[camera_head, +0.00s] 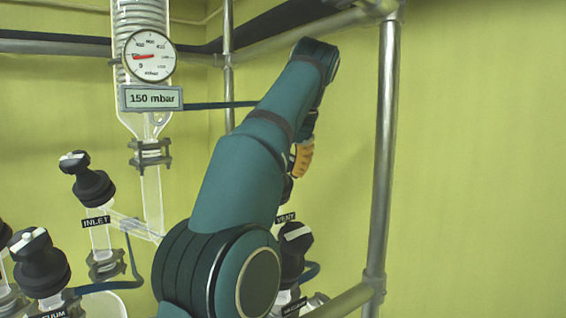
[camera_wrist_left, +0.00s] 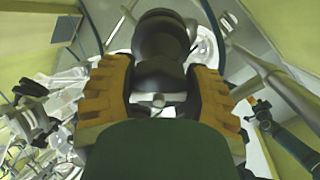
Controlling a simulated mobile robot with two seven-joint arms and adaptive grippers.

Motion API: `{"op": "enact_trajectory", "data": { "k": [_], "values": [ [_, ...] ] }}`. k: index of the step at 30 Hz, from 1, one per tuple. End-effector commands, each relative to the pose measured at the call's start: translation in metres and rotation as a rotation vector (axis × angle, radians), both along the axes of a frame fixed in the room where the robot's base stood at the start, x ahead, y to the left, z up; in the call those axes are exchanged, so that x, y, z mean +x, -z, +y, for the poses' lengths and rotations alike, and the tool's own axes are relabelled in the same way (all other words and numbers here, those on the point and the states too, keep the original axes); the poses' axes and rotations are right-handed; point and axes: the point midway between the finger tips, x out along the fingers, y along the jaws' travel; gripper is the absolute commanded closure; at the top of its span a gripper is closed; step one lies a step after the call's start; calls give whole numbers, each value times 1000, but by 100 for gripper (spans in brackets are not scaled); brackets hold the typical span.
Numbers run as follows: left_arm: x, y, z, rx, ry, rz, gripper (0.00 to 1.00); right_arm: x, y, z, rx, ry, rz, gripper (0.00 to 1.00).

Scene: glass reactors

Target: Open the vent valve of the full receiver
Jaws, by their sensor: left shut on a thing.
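My left gripper (camera_head: 302,156) shows only as an orange finger pad behind my teal arm in the head view. In the left wrist view the padded fingers (camera_wrist_left: 160,85) are shut on a black valve knob (camera_wrist_left: 161,40). In the head view a dark knob (camera_head: 287,187) shows partly just below the finger, above a VENT label (camera_head: 286,218); my arm hides most of it. The receiver and its liquid level are hidden or cannot be made out.
A black valve (camera_head: 295,250) with a white-marked top stands just below the VENT label. An INLET valve (camera_head: 93,188) and a vacuum valve (camera_head: 40,265) stand at left. A gauge (camera_head: 149,55) and a 150 mbar display (camera_head: 151,98) hang behind. A metal post (camera_head: 383,150) rises at right.

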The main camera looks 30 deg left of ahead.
Motion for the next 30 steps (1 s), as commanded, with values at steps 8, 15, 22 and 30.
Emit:
{"op": "enact_trajectory", "data": {
  "k": [8, 15, 22, 30],
  "values": [
    [0, 0, 0, 1, 2, -1, 16, 0, 0, 0, 0, 0, 0, 16],
    [0, 0, 0, 0, 1, -1, 16, 0, 0, 0, 0, 0, -1, 16],
    [0, -2, 0, -1, -4, 0, 16, 0, 0, 0, 0, 0, -1, 16],
    [-1, -8, -3, -1, -4, -2, 16, 0, 0, 0, 0, 0, -1, 16]
  ]
}}
